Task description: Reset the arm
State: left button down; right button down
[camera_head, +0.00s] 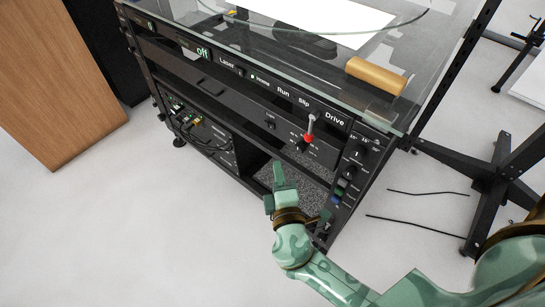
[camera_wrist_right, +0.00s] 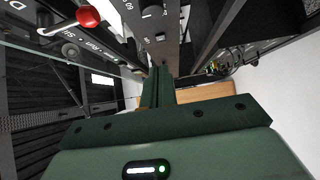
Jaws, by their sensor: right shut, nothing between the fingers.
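The black turntable cabinet (camera_head: 255,97) stands in the middle of the head view, with a glass top and a labelled front panel. The red knob (camera_wrist_right: 88,16) also shows at the top left of the wrist view. My right gripper (camera_head: 279,172) is shut and empty, in front of the cabinet, below and left of the lever and apart from it. Its closed fingers (camera_wrist_right: 158,86) show in the wrist view. My left gripper is not in view.
A vertical strip of knobs and coloured buttons (camera_head: 338,190) runs down the cabinet's right front. A wooden block (camera_head: 376,76) lies on the glass top. A wooden cabinet (camera_head: 50,75) stands at left, a black stand (camera_head: 500,185) at right. The floor at lower left is clear.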

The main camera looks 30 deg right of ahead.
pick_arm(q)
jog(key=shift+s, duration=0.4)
pick_arm(e)
jog(key=shift+s+a, duration=0.1)
jog(key=shift+s, duration=0.5)
